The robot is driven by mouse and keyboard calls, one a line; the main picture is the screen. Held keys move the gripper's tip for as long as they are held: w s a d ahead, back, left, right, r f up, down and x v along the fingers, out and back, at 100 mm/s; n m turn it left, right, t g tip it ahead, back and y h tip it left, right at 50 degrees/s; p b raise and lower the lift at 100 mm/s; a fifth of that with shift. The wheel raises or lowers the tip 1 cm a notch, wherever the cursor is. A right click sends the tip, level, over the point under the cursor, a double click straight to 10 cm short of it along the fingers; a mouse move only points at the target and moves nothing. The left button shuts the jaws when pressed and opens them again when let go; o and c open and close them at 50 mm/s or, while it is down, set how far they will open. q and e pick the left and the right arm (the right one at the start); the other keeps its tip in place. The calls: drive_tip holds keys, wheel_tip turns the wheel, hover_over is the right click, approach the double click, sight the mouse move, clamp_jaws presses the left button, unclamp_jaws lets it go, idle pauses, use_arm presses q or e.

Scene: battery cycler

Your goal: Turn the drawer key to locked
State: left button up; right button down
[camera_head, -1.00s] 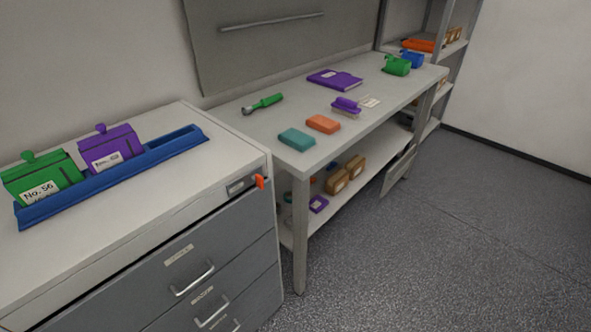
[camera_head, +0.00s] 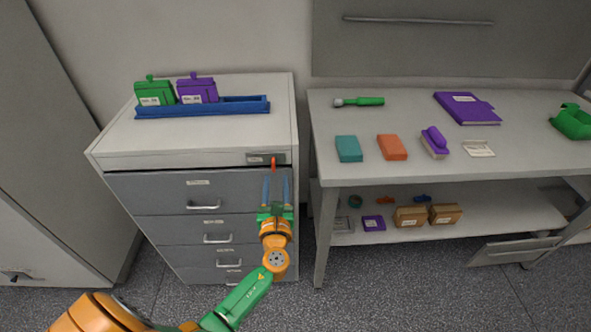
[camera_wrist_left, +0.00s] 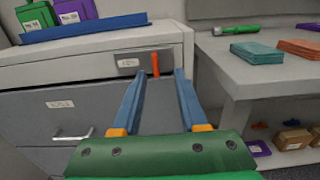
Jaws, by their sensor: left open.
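The drawer key (camera_head: 273,163) is a small orange-red handle in a grey lock plate (camera_head: 259,159) at the top right of the drawer cabinet (camera_head: 119,157). It points roughly up and down. My left gripper (camera_head: 276,176) is open, its two blue fingers pointing at the key from just in front and below. In the left wrist view the key (camera_wrist_left: 155,64) shows beyond the fingertips, between their lines, and the left gripper (camera_wrist_left: 156,78) holds nothing. No contact with the key is visible. My right gripper is not in view.
A blue tray (camera_head: 245,105) with a green and a purple holder stands on the cabinet. To the right, a workbench (camera_head: 350,178) bears a teal block (camera_head: 348,149), an orange block (camera_head: 391,147) and a green-handled tool (camera_head: 369,101). Floor in front is clear.

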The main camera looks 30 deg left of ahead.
sight(273, 167)
use_arm(q)
drive_tip(key=x, duration=0.4)
drive_tip(key=b+x, duration=0.1)
drive_tip(key=x, duration=0.1)
drive_tip(key=shift+w+a+f, duration=0.1)
drive_tip(key=shift+a+f, duration=0.2)
drive_tip(key=shift+a, duration=0.3)
drive_tip(key=shift+d, duration=0.15)
clamp_jaws()
